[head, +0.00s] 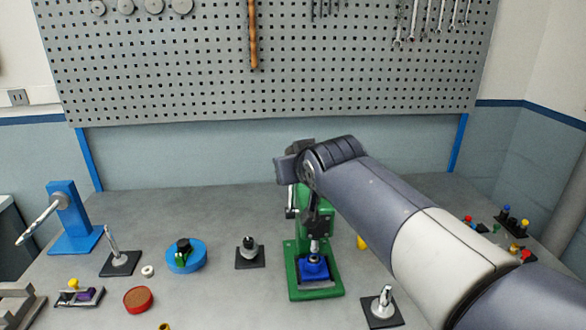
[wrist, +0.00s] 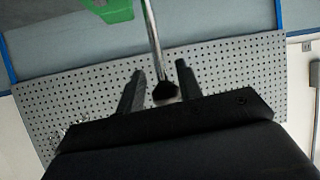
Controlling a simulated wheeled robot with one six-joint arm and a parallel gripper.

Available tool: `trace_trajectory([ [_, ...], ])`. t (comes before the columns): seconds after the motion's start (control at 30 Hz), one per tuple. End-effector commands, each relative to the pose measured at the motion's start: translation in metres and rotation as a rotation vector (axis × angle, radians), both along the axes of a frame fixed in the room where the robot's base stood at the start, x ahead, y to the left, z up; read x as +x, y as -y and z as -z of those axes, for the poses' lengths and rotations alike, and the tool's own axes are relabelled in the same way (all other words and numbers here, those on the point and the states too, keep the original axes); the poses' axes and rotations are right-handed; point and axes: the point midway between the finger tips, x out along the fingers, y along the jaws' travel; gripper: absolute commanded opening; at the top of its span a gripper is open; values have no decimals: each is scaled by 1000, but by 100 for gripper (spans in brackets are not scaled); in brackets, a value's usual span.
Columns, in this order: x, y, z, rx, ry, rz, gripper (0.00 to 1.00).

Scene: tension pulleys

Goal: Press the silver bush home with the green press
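The green press (head: 290,268) stands at the middle of the bench, partly hidden by my arm. A blue block (head: 313,270) sits on its base under a silver ram (head: 315,246). I cannot make out the silver bush for certain there. In the wrist view, a silver lever rod (wrist: 153,40) runs from the green press body (wrist: 110,8) to a black knob (wrist: 165,91). My gripper (wrist: 158,66) is open, with one finger on each side of the rod and knob and visible gaps on both sides. In the head view, its fingers are hard to separate from the press.
A blue round holder (head: 186,262), a dark stand with a silver part (head: 249,252) and a red dish (head: 138,300) lie left of the press. Another stand (head: 383,307) is at front right. A blue lever tool (head: 70,218) stands far left. The pegboard (head: 180,65) rises behind.

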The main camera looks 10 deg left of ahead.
Motion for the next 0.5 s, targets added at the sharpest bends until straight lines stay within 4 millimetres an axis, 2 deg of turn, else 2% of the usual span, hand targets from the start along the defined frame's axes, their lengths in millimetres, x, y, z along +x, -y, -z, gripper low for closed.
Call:
trace_trajectory([
  [0.2,-33,15,-16,2,2,0,34],
  [0.5,-54,25,-29,0,0,0,34],
])
